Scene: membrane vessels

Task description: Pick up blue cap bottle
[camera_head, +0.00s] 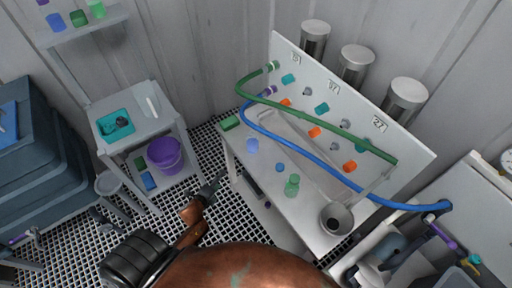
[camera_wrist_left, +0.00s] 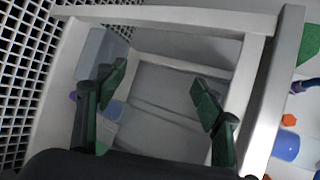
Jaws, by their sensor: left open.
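A translucent blue bottle (camera_head: 252,146) stands near the left edge of the white bench (camera_head: 300,216); I cannot make out its cap. What looks like the same blue item shows at the right in the left wrist view (camera_wrist_left: 286,146). A small blue round piece (camera_head: 280,167) and a green bottle (camera_head: 292,185) stand farther along the bench. My left gripper (camera_head: 216,184) is beside the bench's left end, apart from the bottle. In the left wrist view the left gripper (camera_wrist_left: 158,78) is open and empty, facing the bench frame. My right gripper is not in view.
A white panel (camera_head: 345,110) with green and blue hoses rises behind the bench. A green box (camera_head: 230,123) sits at the bench's left corner. A grey cup (camera_head: 336,218) stands at the right end. A shelf cart (camera_head: 150,135) with a purple bucket (camera_head: 165,155) stands left.

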